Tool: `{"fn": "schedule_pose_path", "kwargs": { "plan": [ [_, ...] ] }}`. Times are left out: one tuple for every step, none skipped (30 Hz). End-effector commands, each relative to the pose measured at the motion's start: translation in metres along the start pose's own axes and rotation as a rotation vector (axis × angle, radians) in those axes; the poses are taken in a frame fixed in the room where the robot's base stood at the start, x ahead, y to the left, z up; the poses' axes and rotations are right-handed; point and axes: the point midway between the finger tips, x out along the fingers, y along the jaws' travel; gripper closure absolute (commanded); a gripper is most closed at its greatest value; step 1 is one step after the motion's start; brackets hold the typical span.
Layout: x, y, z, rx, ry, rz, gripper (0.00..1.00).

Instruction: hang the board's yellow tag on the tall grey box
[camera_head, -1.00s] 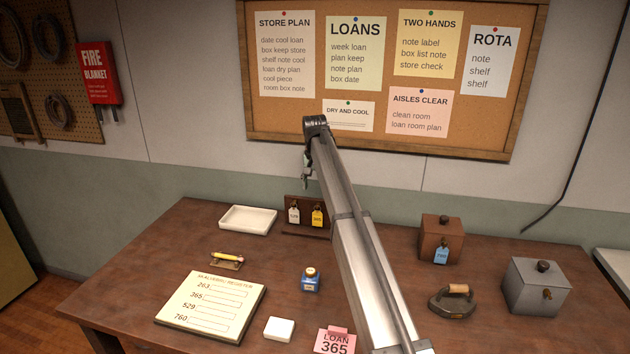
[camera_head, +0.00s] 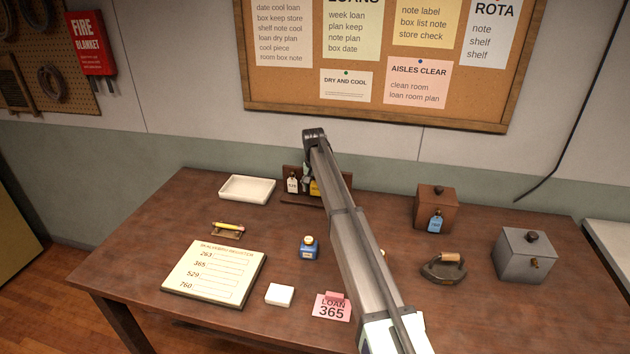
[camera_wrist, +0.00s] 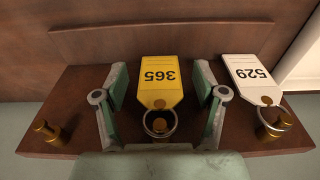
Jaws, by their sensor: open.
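The yellow tag (camera_wrist: 158,70), marked 365, hangs by its ring on a brass peg of the small brown board (camera_wrist: 75,95). In the head view the tag (camera_head: 315,187) is partly hidden behind my arm. My gripper (camera_wrist: 160,88) is open, with one finger on each side of the tag and gaps to both fingers. In the head view my gripper (camera_head: 307,170) is at the board, partly hidden. A white tag (camera_wrist: 250,80), marked 529, hangs to the right in the wrist view. The grey box (camera_head: 525,258), with a dark knob and a brass peg, stands at the table's right.
A brown box (camera_head: 436,208) with a blue tag (camera_head: 436,221) and a flat iron (camera_head: 444,268) stand between board and grey box. A white tray (camera_head: 247,188), register sheet (camera_head: 213,275), ink bottle (camera_head: 309,247) and pink loan card (camera_head: 332,308) are also on the table.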

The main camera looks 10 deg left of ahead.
Motion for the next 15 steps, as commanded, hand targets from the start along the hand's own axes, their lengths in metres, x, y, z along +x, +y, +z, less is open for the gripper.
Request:
{"fn": "schedule_pose_path", "kwargs": {
  "plan": [
    [0.0016,0.0002,0.0001,0.000,0.000,0.000,0.29],
    [0.0024,0.0002,0.0001,0.000,0.000,0.000,0.29],
    [0.0030,0.0002,0.0001,0.000,0.000,0.000,0.29],
    [0.0033,0.0002,0.0002,0.000,0.000,0.000,0.29],
    [0.0035,0.0002,0.0001,0.000,0.000,0.000,0.29],
    [0.0035,0.0001,0.0001,0.000,0.000,0.000,0.29],
    [0.0035,0.0001,0.0001,0.000,0.000,0.000,0.29],
    [0.0035,0.0001,0.0001,0.000,0.000,0.000,0.29],
    [0.0034,0.0001,0.0001,0.000,0.000,0.000,0.29],
    [0.0034,0.0001,0.0001,0.000,0.000,0.000,0.29],
    [0.0033,0.0001,0.0001,0.000,0.000,0.000,0.40],
    [0.0033,0.0001,0.0001,0.000,0.000,0.000,0.54],
    [0.0033,0.0001,0.0001,0.000,0.000,0.000,0.65],
    [0.0032,0.0001,0.0001,0.000,0.000,0.000,0.75],
    [0.0032,0.0001,0.0001,0.000,0.000,0.000,0.89]
  ]
}}
